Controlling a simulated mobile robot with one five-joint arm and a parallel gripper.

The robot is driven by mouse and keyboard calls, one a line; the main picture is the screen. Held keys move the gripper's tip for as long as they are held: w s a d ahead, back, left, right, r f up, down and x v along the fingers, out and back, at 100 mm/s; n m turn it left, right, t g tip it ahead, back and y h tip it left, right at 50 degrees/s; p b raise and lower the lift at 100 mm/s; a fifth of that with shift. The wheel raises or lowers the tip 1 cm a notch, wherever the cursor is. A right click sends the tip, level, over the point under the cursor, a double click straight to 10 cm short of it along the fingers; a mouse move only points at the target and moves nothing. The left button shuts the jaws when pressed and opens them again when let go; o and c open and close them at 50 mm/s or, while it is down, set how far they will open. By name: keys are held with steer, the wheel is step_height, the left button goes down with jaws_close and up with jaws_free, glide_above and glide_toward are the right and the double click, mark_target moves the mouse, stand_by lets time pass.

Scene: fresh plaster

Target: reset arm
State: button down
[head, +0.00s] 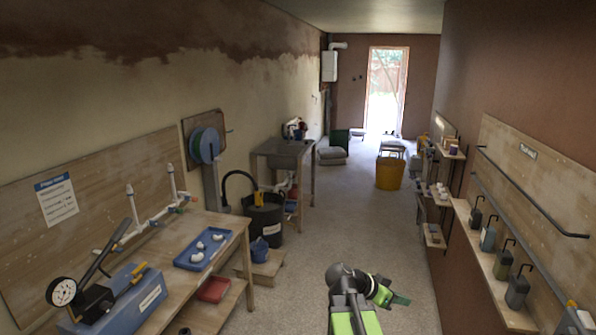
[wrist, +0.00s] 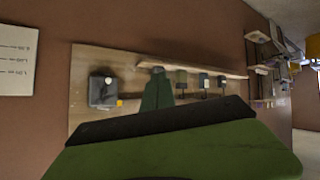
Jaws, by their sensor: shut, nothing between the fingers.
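My arm (head: 352,305), green and dark grey, rises at the bottom centre of the head view. It is bent to the right, and my gripper (head: 400,299) points toward the right-hand wall. The gripper is shut and holds nothing; it is in free air over the floor, apart from the shelf. In the wrist view a large green and black part of mine fills the bottom, and a dark green finger (wrist: 157,92) stands up in front of the wall board (wrist: 120,62).
A shelf (head: 489,262) with several small cans runs along the right wall. A workbench (head: 225,222) with a blue tray (head: 201,249) stands at the left. Beyond are a black bucket (head: 264,216) and a yellow bucket (head: 389,174). The floor (head: 345,220) between is clear toward the bright doorway (head: 386,90).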

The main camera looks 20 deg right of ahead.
steer(key=w+a+f+n+t+y+b, duration=0.1)
steer(key=w+a+f+n+y, duration=0.1)
steer(key=a+f, duration=0.35)
steer(key=w+a+f+n+y+b, duration=0.1)
steer(key=a+f+n, duration=0.15)
steer(key=a, duration=0.55)
steer(key=w+a+f+n+t+y+b, duration=0.1)
steer(key=w+a+f+n+y, duration=0.1)
steer(key=a+f, duration=0.35)
steer(key=s+a+f+n+y, duration=0.1)
steer(key=a+n+y, duration=0.5)
steer(key=a, duration=1.1)
steer(key=s+n, duration=0.1)
steer(key=n, duration=0.3)
steer(key=shift+f+g+y, duration=0.3)
steer(key=shift+f, duration=0.1)
steer(key=shift+d, duration=0.1)
